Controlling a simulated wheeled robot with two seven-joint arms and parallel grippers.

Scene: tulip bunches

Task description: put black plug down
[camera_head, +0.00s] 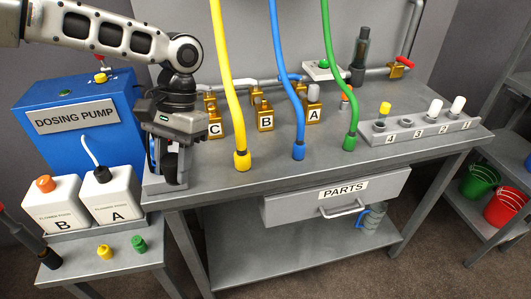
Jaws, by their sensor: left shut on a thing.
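My left gripper (172,163) comes in from the upper left and points down at the left end of the grey bench. It is shut on a dark thing, seemingly the black plug (171,165), which is mostly hidden between the fingers. The fingertips are low, close to the bench top (270,172); I cannot tell whether the plug touches it.
Yellow (242,160), blue (299,151) and green (350,141) hoses hang over the bench. A numbered grey rack (420,131) is at the right. The blue dosing pump (80,120) and white jugs A (112,205) and B (66,210) stand left.

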